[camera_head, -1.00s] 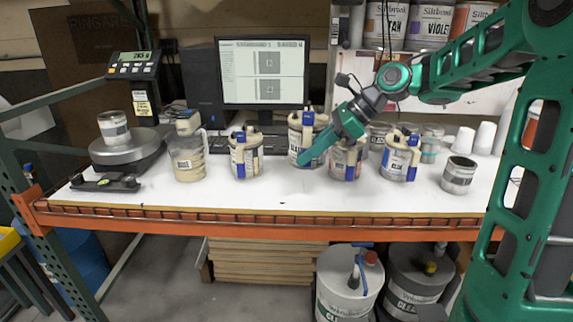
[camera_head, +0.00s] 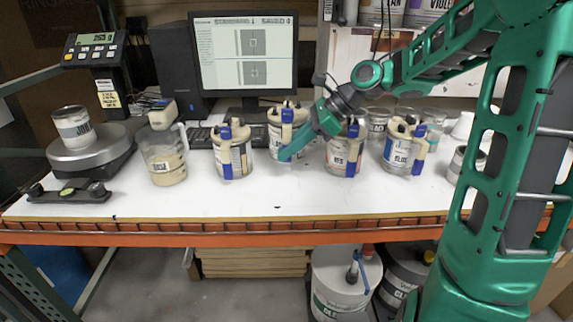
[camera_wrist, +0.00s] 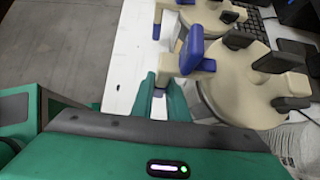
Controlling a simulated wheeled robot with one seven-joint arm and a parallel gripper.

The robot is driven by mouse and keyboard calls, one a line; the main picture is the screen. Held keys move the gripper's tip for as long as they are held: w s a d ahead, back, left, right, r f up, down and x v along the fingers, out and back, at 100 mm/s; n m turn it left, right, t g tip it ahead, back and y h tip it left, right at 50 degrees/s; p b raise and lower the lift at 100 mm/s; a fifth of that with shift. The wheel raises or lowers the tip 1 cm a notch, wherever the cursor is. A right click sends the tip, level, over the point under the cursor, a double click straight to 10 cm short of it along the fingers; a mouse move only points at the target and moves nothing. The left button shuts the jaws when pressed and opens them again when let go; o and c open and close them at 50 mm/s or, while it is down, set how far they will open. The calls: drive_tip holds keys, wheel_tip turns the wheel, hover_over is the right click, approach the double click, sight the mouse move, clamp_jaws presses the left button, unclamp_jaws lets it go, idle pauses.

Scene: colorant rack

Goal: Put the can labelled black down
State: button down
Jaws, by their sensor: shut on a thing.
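My gripper (camera_head: 293,150) is shut on the can labelled black (camera_head: 273,133), at its blue-marked handle (camera_wrist: 160,92). The can is pale with a beige lid and blue clamps, upright, between two similar cans. My fingers cross in front of its right side, and its label is not legible. I cannot tell whether its base touches the table. In the wrist view its large beige lid (camera_wrist: 245,88) is right of my green fingers, with a blue-clamped lid (camera_wrist: 205,18) beyond it.
On the white table (camera_head: 255,198), a can (camera_head: 232,158) stands left; the red (camera_head: 340,158) and blue (camera_head: 398,152) cans stand right. A jug (camera_head: 162,158), a scale (camera_head: 92,155) with a can, and a monitor (camera_head: 245,55) are around.

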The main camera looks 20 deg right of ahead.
sight(288, 161)
drive_tip(key=shift+a+f, duration=0.1)
drive_tip(key=shift+f, duration=2.2)
drive_tip(key=c, duration=1.7)
unclamp_jaws()
drive_tip(key=shift+f, duration=0.1)
